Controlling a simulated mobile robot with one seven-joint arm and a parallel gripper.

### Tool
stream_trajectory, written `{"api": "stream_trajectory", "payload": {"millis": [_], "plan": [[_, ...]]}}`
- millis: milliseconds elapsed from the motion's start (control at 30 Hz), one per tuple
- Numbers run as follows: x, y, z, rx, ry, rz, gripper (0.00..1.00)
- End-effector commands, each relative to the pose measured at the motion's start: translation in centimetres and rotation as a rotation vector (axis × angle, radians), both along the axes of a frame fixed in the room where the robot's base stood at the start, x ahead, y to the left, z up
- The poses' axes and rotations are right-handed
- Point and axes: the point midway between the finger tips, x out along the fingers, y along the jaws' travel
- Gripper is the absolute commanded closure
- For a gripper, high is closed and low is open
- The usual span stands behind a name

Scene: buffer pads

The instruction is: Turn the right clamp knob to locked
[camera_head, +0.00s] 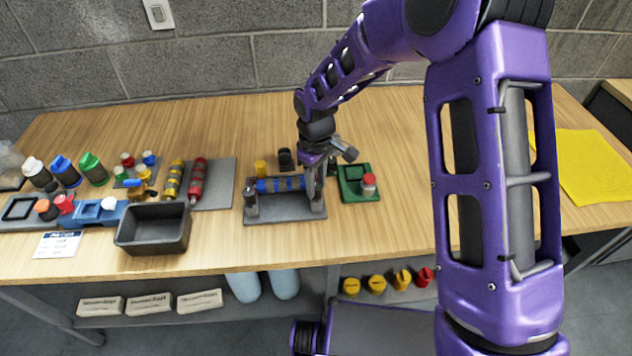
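A grey clamp fixture (285,215) sits near the middle of the table, with a blue cylinder (280,185) with dark bands lying across it. A dark upright post with a knob (250,195) stands at its left end. My gripper (316,182) points down at the right end of the fixture, over the right clamp. The right clamp knob is mostly hidden behind my gripper, so its setting does not show. The fingers are too small and overlapped with the clamp to tell whether they are open or shut, or touching the knob.
A green tray (352,196) with a red-capped piece (369,183) lies just right of the fixture. A yellow piece (261,168) and a black piece (286,159) stand behind it. A black bin (154,246) and several bottles are left. A yellow sheet (595,165) lies far right.

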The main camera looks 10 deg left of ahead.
Motion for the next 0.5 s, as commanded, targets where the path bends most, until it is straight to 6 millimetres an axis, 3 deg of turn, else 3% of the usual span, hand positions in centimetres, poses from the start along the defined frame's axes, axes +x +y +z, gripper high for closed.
{"api": "stream_trajectory", "payload": {"millis": [33, 167, 500], "plan": [[0.08, 0.04, 0.1, 0.001, -0.003, 0.001, 0.56], [0.05, 0.03, 0.07, 0.0, -0.001, 0.001, 0.33], [0.04, 0.01, 0.31, 0.0, -0.001, 0.0, 0.33]]}}
